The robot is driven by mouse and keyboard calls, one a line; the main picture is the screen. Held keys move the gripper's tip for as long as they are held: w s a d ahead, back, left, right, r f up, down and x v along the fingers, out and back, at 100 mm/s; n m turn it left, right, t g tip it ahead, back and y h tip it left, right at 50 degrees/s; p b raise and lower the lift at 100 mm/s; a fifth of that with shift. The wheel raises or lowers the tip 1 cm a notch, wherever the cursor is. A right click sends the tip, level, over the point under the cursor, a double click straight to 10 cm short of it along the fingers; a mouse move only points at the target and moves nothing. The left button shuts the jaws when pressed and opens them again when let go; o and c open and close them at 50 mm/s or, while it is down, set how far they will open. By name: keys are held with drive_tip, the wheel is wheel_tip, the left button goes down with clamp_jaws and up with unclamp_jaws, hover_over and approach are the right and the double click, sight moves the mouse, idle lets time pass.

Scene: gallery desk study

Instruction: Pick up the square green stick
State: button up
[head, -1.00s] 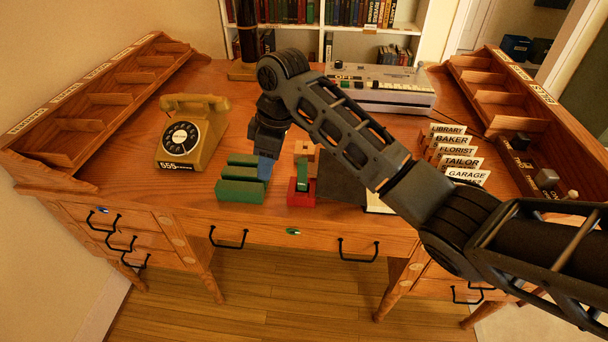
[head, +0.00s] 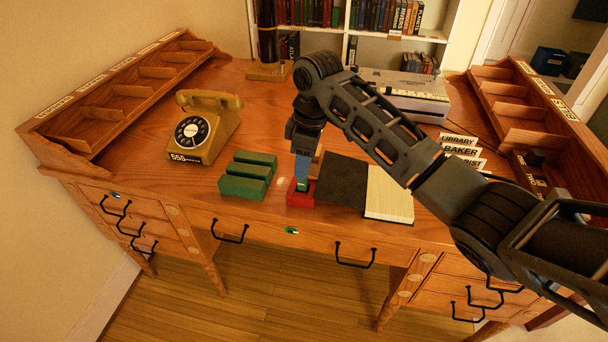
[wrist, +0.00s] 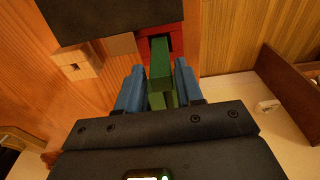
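The square green stick (wrist: 160,65) stands in a red base (wrist: 158,32) on the desk. In the head view only a small green part of the stick (head: 302,184) shows above the red base (head: 300,200); the rest is hidden by my gripper. My gripper (head: 302,172) points down over it with blue fingers. In the wrist view my gripper (wrist: 159,66) is open, with one finger on each side of the stick and narrow gaps that seem to remain between.
Several green blocks (head: 245,178) lie just left of the red base. A wooden block (wrist: 75,65) is close by. An open book with a dark cover (head: 342,180) and pale page (head: 388,195) lies to the right. A yellow telephone (head: 205,127) stands at the left.

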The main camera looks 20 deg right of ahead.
drive_tip(key=shift+a+f, duration=0.2)
drive_tip(key=shift+f, duration=2.15)
drive_tip(key=shift+c, duration=0.5)
drive_tip(key=c, duration=0.4)
